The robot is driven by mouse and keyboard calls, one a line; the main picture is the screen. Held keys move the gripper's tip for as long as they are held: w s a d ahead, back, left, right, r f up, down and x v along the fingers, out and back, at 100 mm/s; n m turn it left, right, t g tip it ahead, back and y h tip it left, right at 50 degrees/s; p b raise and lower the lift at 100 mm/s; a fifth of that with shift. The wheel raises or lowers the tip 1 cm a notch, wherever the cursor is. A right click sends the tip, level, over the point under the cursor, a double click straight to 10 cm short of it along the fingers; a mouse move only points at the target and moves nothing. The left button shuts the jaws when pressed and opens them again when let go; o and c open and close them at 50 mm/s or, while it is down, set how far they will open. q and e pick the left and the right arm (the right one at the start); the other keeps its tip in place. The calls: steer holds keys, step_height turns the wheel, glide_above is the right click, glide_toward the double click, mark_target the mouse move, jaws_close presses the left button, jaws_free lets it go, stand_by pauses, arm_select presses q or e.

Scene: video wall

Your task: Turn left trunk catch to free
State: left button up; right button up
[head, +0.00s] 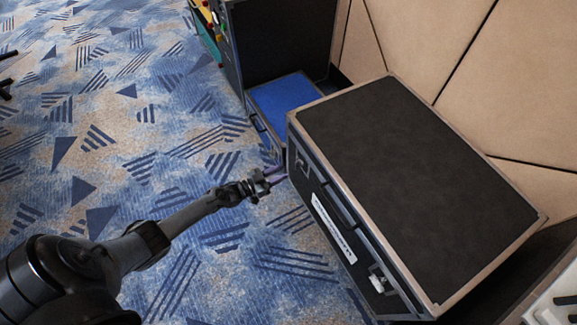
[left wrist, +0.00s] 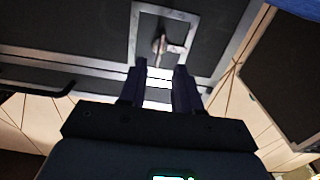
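The trunk (head: 415,190) is a black case with metal edges and a closed lid, standing at the right in the head view. Its left catch (head: 301,160) is near the far end of the front face. In the left wrist view the left catch (left wrist: 166,46) is a small metal turn piece in a square metal-framed plate. My left gripper (head: 275,178) is just in front of that catch. In the left wrist view its fingers (left wrist: 158,75) are apart with nothing between them, pointing at the catch. Contact cannot be told. My right gripper is not in view.
A second catch (head: 380,280) and a white label (head: 333,227) are on the trunk's front. A blue-topped case (head: 283,100) stands behind the trunk's far end. Beige wall panels (head: 430,45) rise behind. Patterned carpet (head: 130,120) is open floor to the left.

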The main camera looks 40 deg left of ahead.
arm_select(q)
steer(key=p+v, duration=0.1)
steer(key=v, duration=0.3)
steer(key=shift+s, duration=0.15)
